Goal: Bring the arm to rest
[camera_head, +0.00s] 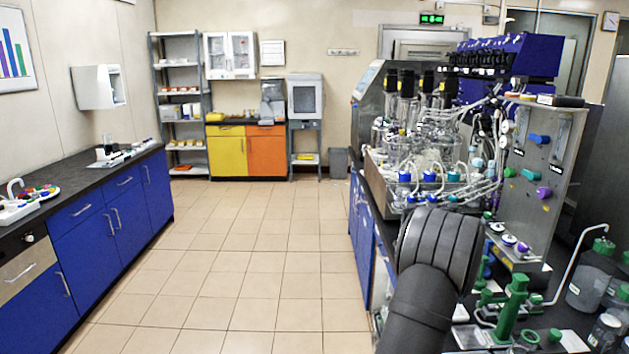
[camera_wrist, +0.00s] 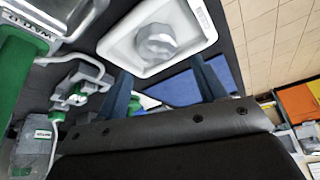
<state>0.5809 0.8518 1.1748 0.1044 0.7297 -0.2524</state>
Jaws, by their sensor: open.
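My arm (camera_head: 430,270), dark and ribbed, rises from the bottom of the head view beside the right-hand bench. My gripper does not show in the head view. In the wrist view, my gripper (camera_wrist: 161,66) has two blue-grey fingers standing well apart, open, with nothing between them. A white square tray with a grey knob-like piece (camera_wrist: 157,43) lies beyond the fingertips. I cannot tell whether the fingers touch anything.
The bioreactor glassware (camera_head: 420,150) stands on the right bench behind my arm. A green stand (camera_head: 511,308) and bottles (camera_head: 592,275) with green caps are close to its right. A green column (camera_wrist: 20,75) fills the wrist view's left edge. The tiled floor (camera_head: 240,270) is clear.

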